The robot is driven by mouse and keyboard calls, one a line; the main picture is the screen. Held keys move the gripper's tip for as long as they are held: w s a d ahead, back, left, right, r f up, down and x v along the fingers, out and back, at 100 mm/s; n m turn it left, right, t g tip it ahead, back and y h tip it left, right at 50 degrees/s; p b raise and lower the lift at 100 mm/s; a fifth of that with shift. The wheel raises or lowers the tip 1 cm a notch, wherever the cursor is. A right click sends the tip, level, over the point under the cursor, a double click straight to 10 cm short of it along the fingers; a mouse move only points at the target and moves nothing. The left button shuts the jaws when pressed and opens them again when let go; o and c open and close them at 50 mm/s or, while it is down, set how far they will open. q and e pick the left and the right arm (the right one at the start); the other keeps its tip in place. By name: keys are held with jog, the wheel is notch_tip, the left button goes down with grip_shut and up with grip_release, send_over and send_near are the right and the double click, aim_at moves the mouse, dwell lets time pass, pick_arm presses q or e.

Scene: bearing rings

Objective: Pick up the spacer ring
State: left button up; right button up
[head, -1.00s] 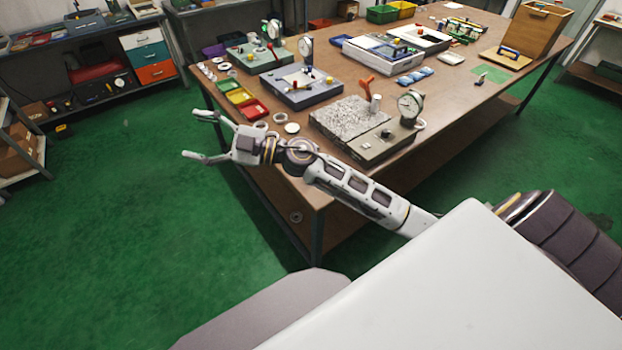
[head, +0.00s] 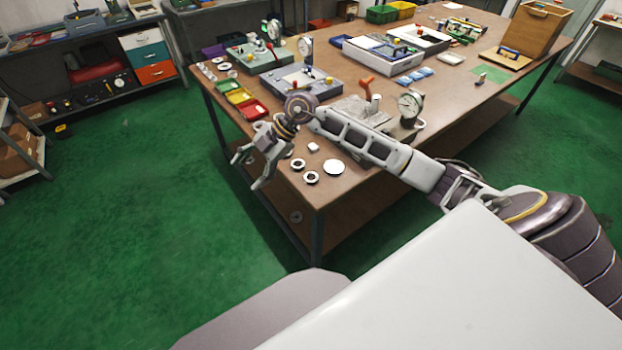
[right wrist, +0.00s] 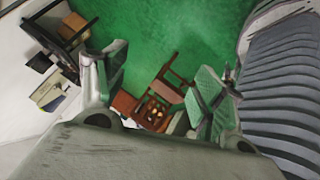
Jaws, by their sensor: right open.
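Two ring-shaped parts lie at the near corner of the brown table: a ring (head: 297,164) and a second ring (head: 311,178) just in front of it. A white disc (head: 334,167) lies to their right. I cannot tell which of them is the spacer ring. My right gripper (head: 247,171) is open and empty, off the table's left edge and to the left of the rings. In the right wrist view its fingers (right wrist: 160,92) stand apart with nothing between them, and no ring shows there. My left gripper is out of view.
A small white block (head: 313,147) lies behind the rings. Red, yellow and green trays (head: 240,97) stand along the left side. A grey plate with a dial gauge (head: 411,104) is partly behind my right arm. Green floor (head: 130,220) left of the table is clear.

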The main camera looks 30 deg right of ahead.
jog(key=d+m+g+h, duration=0.1)
jog(key=d+m+h, duration=0.4)
jog(key=d, duration=1.5)
jog(key=h, duration=0.3)
jog(key=shift+d+g, duration=0.3)
jog(key=shift+g, duration=0.1)
jog(key=shift+w+f, duration=0.1)
jog(key=shift+f, duration=0.05)
send_over(311, 177)
jog(key=shift+d+f, duration=0.25)
jog(key=shift+f, duration=1.85)
jog(key=shift+d+f, duration=0.2)
jog(key=shift+f, duration=1.9)
jog(key=shift+f, duration=0.1)
jog(key=shift+w+a+f+p, duration=0.1)
jog(key=shift+a+f+p, duration=0.15)
jog(key=shift+f, duration=1)
jog(key=shift+a+f+p, duration=0.15)
jog(key=shift+f+p, duration=0.1)
jog(key=shift+f, duration=1)
